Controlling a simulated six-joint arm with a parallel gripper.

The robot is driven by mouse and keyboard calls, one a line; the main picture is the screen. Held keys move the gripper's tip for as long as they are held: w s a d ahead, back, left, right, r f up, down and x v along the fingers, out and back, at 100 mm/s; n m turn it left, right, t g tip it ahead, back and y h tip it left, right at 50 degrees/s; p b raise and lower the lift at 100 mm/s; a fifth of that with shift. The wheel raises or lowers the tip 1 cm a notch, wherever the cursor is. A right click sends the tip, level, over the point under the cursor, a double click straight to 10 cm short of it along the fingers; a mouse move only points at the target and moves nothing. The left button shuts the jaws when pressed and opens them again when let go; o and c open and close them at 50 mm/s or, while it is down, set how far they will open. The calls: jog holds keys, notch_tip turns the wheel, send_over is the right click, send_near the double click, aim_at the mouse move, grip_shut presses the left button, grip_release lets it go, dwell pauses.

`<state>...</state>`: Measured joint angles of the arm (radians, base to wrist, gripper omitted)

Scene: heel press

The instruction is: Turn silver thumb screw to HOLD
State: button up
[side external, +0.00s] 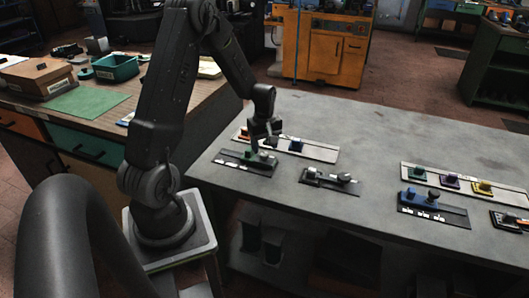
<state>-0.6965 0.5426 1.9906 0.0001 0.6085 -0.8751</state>
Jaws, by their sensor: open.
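Several small plates with knobs lie on the grey bench. I cannot tell which knob is the silver thumb screw, and no HOLD mark is readable. My gripper (260,145) is open, low over the second black plate; whether it touches anything there is unclear.
Behind it lies a pale plate (320,152) with a blue knob (296,145). To the right are a pale plate (450,183) with green, purple and yellow knobs and a black plate with a blue block (412,197). Bare bench (375,135) lies between the groups.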

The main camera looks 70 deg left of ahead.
aim_at(265, 154)
jog(key=shift+f, duration=1.6)
jog(key=c, duration=0.9)
